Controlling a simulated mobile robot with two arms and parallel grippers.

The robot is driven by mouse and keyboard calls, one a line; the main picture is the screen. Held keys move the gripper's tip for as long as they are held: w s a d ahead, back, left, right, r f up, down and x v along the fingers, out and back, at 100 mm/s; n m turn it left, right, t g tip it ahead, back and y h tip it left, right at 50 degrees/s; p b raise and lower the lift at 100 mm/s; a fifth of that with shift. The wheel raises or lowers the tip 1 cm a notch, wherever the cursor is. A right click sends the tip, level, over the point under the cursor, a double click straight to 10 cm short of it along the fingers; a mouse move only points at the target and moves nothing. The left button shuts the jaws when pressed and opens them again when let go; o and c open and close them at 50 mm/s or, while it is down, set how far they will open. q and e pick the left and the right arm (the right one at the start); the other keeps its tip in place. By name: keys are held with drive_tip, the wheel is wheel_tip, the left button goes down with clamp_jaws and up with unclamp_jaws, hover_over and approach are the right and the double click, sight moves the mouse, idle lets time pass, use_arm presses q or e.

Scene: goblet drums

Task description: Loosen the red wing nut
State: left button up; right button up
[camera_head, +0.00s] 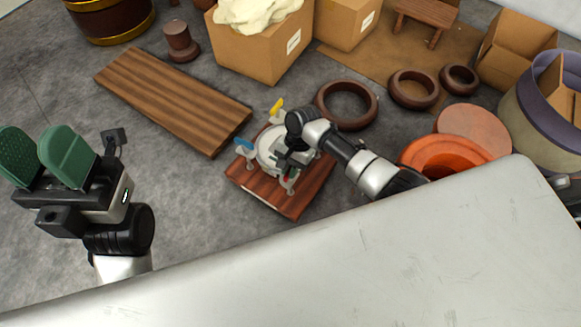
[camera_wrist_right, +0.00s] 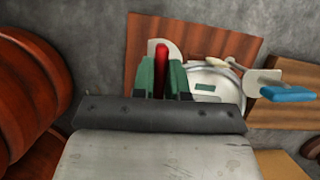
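The drum jig (camera_head: 270,155) is a round pale plate on a reddish wooden board (camera_head: 296,208), with coloured wing nuts on clamps around it. The red wing nut (camera_wrist_right: 161,68) stands upright between the green fingers of my right gripper (camera_wrist_right: 161,80), which sit close against both its sides. In the head view the nut is mostly hidden by my right gripper (camera_head: 287,170). The blue wing nut (camera_head: 245,143) is at the plate's left and also shows in the right wrist view (camera_wrist_right: 287,94). The yellow wing nut (camera_head: 276,108) is at the back. My left gripper (camera_head: 42,156) is open and empty, away at the left.
A wooden plank (camera_head: 172,98) lies behind left of the board. Dark rings (camera_head: 347,104), an orange drum shell (camera_head: 440,157) and cardboard boxes (camera_head: 262,48) stand around it. A pale surface (camera_head: 330,265) fills the front. Grey floor is free between my left gripper and the board.

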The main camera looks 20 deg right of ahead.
clamp_jaws()
